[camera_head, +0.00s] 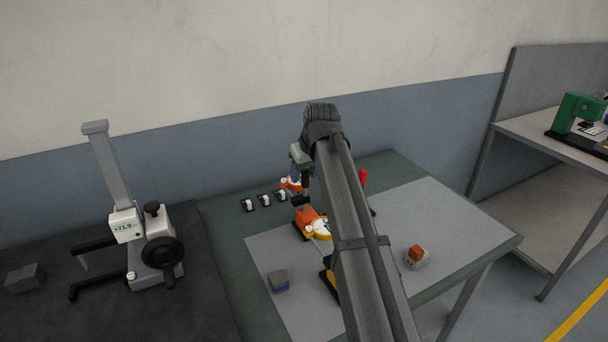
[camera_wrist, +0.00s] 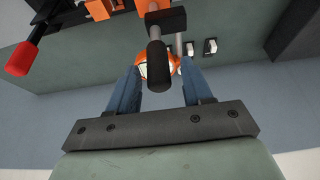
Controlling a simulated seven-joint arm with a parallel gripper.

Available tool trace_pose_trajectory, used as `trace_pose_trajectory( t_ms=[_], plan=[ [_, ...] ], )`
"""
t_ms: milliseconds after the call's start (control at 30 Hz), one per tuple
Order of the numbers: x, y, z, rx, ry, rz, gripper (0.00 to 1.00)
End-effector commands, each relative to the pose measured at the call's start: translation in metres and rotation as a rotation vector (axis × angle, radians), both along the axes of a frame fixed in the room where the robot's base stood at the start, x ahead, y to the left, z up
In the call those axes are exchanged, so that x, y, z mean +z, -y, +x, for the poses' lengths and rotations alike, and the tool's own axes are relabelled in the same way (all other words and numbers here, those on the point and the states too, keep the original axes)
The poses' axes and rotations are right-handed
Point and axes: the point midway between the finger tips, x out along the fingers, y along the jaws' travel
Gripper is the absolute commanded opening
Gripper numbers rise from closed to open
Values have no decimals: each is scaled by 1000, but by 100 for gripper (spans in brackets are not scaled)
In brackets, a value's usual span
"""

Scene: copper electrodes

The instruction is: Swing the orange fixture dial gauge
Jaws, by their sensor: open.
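The orange dial gauge (camera_head: 290,183) is at the back of the green table, partly hidden by my gripper and arm. In the wrist view the orange round gauge (camera_wrist: 172,62) shows between and beyond the fingers, with a black cylinder (camera_wrist: 155,58) in front of it. My gripper (camera_wrist: 160,70) is open, its two blue fingers on either side of the gauge in that picture. I cannot tell whether they touch it. An orange fixture body (camera_wrist: 105,8) is at the top. In the head view my gripper (camera_head: 302,180) points down beside the gauge.
A yellow-rimmed dial (camera_head: 321,229) stands in front, partly behind my arm. A red-tipped lever (camera_wrist: 20,60) is at the wrist view's left. Several small black-and-white switches (camera_head: 264,200) line the left. A grey-blue block (camera_head: 278,281) and an orange-topped block (camera_head: 416,256) sit on the grey mat.

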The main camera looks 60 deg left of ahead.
Motion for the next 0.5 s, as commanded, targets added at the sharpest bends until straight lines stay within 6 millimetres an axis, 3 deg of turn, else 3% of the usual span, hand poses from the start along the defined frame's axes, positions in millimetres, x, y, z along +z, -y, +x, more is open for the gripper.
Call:
trace_pose_trajectory(
  t_ms=[500],
  plan=[
    [-11,-4,0,0,0,1,48]
  ],
)
